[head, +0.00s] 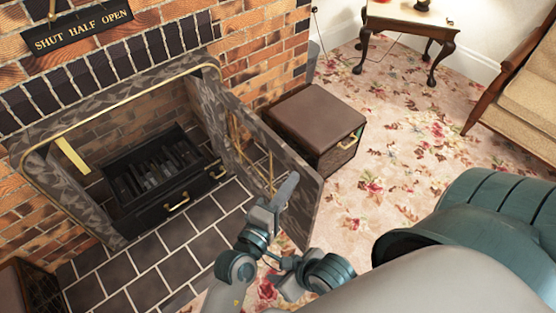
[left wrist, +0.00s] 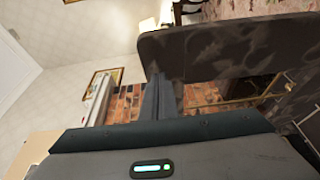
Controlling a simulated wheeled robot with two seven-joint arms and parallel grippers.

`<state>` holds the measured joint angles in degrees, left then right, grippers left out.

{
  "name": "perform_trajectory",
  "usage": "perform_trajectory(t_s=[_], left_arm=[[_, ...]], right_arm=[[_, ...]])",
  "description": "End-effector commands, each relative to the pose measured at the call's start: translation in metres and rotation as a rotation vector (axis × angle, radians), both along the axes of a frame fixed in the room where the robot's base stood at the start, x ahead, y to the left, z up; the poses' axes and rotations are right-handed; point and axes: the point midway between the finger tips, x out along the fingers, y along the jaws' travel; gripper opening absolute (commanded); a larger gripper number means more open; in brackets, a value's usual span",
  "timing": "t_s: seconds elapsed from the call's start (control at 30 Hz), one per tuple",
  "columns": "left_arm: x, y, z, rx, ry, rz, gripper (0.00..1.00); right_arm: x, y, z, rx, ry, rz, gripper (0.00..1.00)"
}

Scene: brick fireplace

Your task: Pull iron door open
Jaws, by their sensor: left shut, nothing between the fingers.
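The iron door (head: 305,197) is a dark patterned panel. It stands swung out from the right side of the fireplace opening (head: 120,95), well ajar. Brass bars (head: 240,150) run along its inner face. My left gripper (head: 287,188) is shut and empty at the inner face, close to the door's free edge. In the left wrist view the door panel (left wrist: 235,50) spans the upper right, and the shut fingers (left wrist: 158,98) reach up to its lower left edge. I cannot tell whether they touch it. My right gripper is not in view.
A black grate (head: 160,175) with brass handles sits in the opening. A brown box (head: 312,122) stands just behind the door, very near its outer side. A sign (head: 82,30) reads SHUT HALF OPEN. Floral carpet (head: 400,150) lies clear on the right, before a chair (head: 525,90).

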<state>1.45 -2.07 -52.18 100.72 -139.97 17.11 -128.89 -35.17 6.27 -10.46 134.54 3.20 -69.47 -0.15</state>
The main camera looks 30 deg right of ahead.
Motion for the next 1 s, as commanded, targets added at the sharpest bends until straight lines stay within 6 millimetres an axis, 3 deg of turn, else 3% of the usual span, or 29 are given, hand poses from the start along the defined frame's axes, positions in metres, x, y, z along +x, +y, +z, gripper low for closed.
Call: perform_trajectory(t_s=[0.37,1.0], left_arm=[[-0.008,0.018,-0.001,0.001,0.000,0.000,0.00],[-0.063,0.124,-0.002,0.003,0.000,0.000,0.00]], right_arm=[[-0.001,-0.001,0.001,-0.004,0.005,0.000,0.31],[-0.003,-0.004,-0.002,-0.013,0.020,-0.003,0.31]])
